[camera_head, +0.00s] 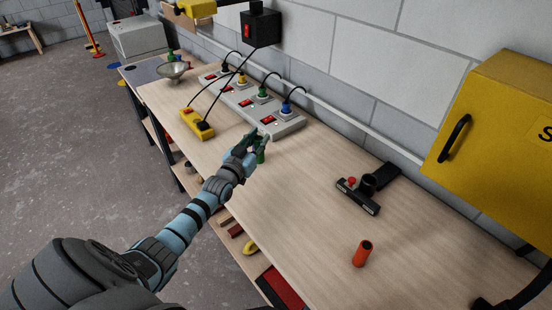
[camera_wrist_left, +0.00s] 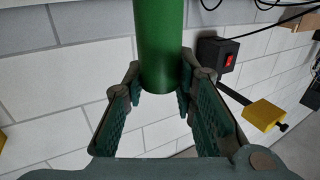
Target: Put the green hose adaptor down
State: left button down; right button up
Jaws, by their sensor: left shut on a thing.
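The green hose adaptor (camera_wrist_left: 160,42) is a plain green cylinder. In the left wrist view it stands between the fingers of my left gripper (camera_wrist_left: 160,92), its near end low between the fingertips. In the head view my left gripper (camera_head: 252,146) is shut on the green hose adaptor (camera_head: 261,152) over the workbench, close to the front of the grey power strip. The gripper hides part of the adaptor there, and I cannot tell whether it touches the bench. My right gripper is not in view.
The workbench (camera_head: 300,215) has free wood right of my left gripper. The grey power strip (camera_head: 287,127) with plugs, a yellow switch box (camera_head: 197,124) and a yellow wall cabinet (camera_head: 500,120) are nearby.

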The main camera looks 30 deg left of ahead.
aim_at(259, 160)
pick_arm(q)
notch_tip(259, 160, down, 4)
jog(key=shift+s+a+r+b, duration=0.15)
jog(key=shift+r+b, duration=0.05)
jog(key=shift+b, duration=1)
notch_tip(259, 160, down, 5)
jog(key=b, duration=0.4)
jog(key=shift+b, duration=0.3)
jog(key=shift+r+p, duration=0.3)
jog(key=shift+f, duration=0.2)
jog(key=c, duration=1.3)
grip_release()
jog(key=shift+r, duration=0.1)
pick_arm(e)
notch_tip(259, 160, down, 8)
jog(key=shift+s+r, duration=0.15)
